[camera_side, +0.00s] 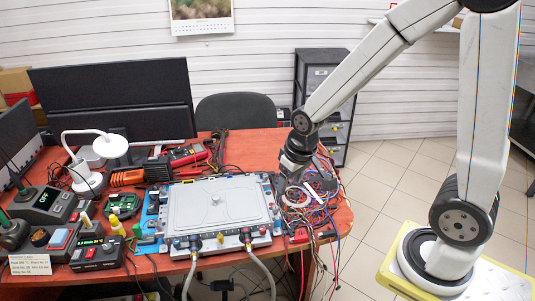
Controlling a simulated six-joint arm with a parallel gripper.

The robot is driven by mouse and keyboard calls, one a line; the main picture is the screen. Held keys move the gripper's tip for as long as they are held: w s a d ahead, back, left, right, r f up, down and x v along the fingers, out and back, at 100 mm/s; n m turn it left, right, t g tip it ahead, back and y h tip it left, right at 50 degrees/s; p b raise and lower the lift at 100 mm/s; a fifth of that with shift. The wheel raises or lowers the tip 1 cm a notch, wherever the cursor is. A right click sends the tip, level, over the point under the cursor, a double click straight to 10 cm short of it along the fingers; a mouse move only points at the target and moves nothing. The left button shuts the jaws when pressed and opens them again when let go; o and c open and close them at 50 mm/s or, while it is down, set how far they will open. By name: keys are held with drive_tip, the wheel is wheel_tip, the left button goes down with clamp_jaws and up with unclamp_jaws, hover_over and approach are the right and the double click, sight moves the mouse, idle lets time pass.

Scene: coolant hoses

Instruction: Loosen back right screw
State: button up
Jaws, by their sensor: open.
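A light grey flat unit (215,205) with a small knob in its middle lies on the blue fixture (149,226) on the red table. Two pale hoses (262,272) run from coloured fittings on its front edge and hang over the table edge. The back right corner of the unit is close to my gripper (284,190). The screw at that corner is too small to make out. My gripper points down just right of this corner, over the edge of a tangle of wires. It is open, and no object shows in it. I cannot tell whether its tips touch anything.
Tangled wires (318,190) lie right of the unit. A black monitor (115,95), a white lamp (95,134) and tools stand at the back left. Control boxes (97,253) fill the front left. A dark chair (235,112) and drawer cabinet (322,90) stand behind the table.

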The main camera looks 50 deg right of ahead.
drive_tip(key=w+d+f+m+g, duration=0.1)
drive_tip(key=w+d+f+m, duration=0.1)
drive_tip(key=w+d, duration=0.35)
drive_tip(key=w+d+f+m, duration=0.2)
drive_tip(key=w+m, duration=0.1)
drive_tip(key=w, duration=0.5)
drive_tip(key=m+g, duration=0.1)
drive_tip(key=m, duration=0.3)
hover_over(265, 175)
wheel_tip(265, 175, down, 8)
drive_tip(key=shift+s+r, duration=0.1)
drive_tip(key=shift+r, duration=0.05)
drive_tip(key=shift+f, duration=0.2)
drive_tip(key=shift+f, duration=3.75)
